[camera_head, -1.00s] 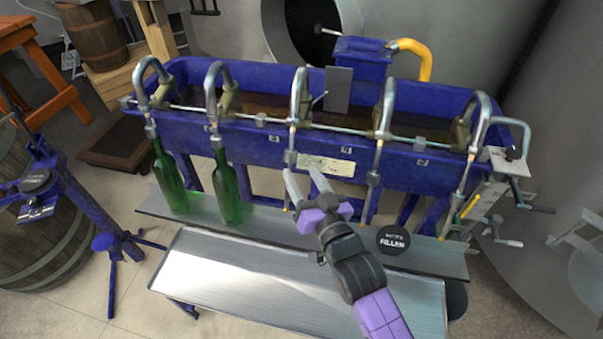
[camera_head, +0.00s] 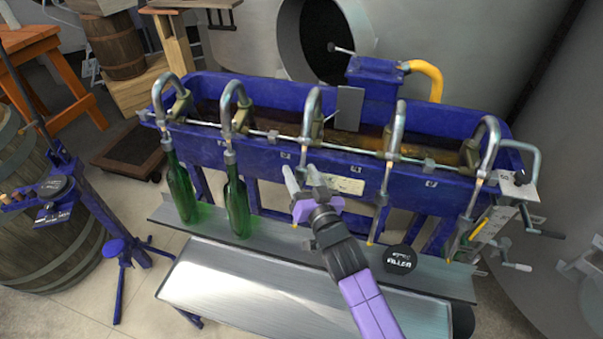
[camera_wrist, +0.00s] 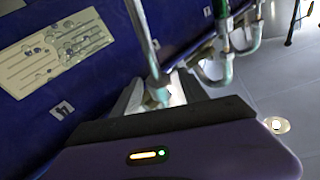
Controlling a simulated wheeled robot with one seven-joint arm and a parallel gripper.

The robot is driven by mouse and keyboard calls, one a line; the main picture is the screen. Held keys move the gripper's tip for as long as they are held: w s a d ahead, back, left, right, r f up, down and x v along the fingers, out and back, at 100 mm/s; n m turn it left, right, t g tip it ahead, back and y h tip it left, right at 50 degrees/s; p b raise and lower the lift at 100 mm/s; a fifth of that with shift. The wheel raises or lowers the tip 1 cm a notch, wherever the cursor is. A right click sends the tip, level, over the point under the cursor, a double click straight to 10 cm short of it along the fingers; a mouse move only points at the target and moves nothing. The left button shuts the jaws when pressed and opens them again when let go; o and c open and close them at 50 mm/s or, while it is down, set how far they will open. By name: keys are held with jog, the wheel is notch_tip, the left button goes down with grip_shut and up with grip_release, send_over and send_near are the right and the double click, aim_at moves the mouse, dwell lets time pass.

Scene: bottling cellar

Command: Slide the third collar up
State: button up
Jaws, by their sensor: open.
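The third filling spout (camera_head: 312,108) is a grey curved tube on the blue trough, with no bottle under it. My gripper (camera_head: 303,178) is open at its lower tube, with a pale finger on either side in the picture. The third collar is hidden or blurred by the fingers in the head view. In the wrist view a grey tube runs down to a small greenish-grey collar (camera_wrist: 157,97) between the pale fingers (camera_wrist: 152,95); I cannot tell whether they touch it. The fourth spout's collar (camera_head: 381,198) shows to the right.
Two green bottles (camera_head: 237,205) stand under the first two spouts. The blue trough (camera_head: 250,150) and its long bar lie behind my gripper. A metal shelf (camera_head: 330,258) runs below, with a round black filler disc (camera_head: 400,259) on it. A crank (camera_head: 540,233) sticks out at the right.

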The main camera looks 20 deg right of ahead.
grip_shut()
dwell(1.4)
